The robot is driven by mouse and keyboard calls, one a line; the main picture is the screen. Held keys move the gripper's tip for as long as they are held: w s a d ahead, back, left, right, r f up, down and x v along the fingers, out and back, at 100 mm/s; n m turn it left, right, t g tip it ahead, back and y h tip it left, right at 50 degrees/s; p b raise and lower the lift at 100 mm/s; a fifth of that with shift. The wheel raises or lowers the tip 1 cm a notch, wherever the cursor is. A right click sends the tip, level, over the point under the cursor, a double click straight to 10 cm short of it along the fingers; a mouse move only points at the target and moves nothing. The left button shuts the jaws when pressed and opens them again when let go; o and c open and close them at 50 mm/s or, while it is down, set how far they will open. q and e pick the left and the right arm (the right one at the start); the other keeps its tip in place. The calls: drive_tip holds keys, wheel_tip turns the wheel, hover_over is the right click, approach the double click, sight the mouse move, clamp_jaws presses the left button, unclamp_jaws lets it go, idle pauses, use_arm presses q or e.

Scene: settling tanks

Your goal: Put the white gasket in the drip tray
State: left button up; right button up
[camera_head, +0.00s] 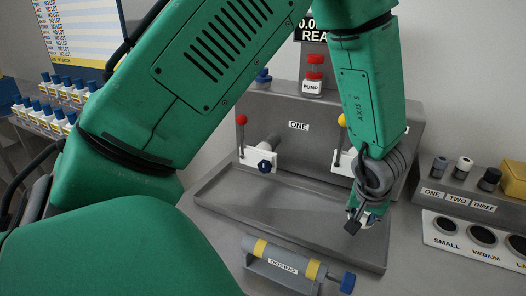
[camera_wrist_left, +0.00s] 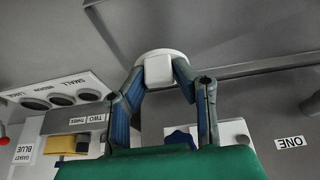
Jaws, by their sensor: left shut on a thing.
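My left gripper (camera_head: 358,218) comes down over the right end of the grey drip tray (camera_head: 265,205) in the head view. In the left wrist view my left gripper (camera_wrist_left: 158,75) is shut on the white gasket (camera_wrist_left: 160,55), a round, pale piece with a squarish block facing the camera. Its two blue-padded fingers press on either side. In the head view the gasket is mostly hidden by the gripper; I cannot tell whether it touches the tray. The tray floor that shows looks empty. My right gripper is not in view.
Behind the tray stands a grey panel labelled ONE (camera_head: 299,126) with red and yellow levers and a blue knob (camera_head: 265,166). A DOSING cylinder (camera_head: 283,265) lies in front. At the right are a holder for small parts (camera_head: 455,198) and a sizing board (camera_head: 470,238).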

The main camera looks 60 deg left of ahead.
use_arm(q)
drive_tip(key=shift+s+d, duration=0.15)
drive_tip(key=shift+d+f, duration=0.1)
drive_tip(key=shift+d, duration=0.05)
drive_tip(key=b, duration=0.5)
hover_over(351, 248)
drive_tip(key=s+d, duration=0.1)
wheel_tip(351, 248, down, 6)
drive_tip(key=shift+r, duration=0.15)
drive_tip(key=shift+a+f, duration=0.3)
drive_tip(key=shift+f, duration=0.1)
drive_tip(key=shift+f+b, duration=0.3)
drive_tip(key=f+b, duration=0.2)
drive_tip(key=f, duration=0.1)
drive_tip(key=shift+d+b, duration=0.35)
drive_tip(key=shift+d, duration=0.1)
drive_tip(key=shift+d+r, duration=0.1)
drive_tip(key=shift+r, duration=0.05)
drive_tip(key=shift+s+a+f, duration=0.1)
drive_tip(key=shift+a+f, duration=0.15)
drive_tip(key=o, duration=0.9)
drive_tip(key=shift+a, duration=0.1)
drive_tip(key=shift+o, duration=0.2)
drive_tip(key=shift+a, duration=0.1)
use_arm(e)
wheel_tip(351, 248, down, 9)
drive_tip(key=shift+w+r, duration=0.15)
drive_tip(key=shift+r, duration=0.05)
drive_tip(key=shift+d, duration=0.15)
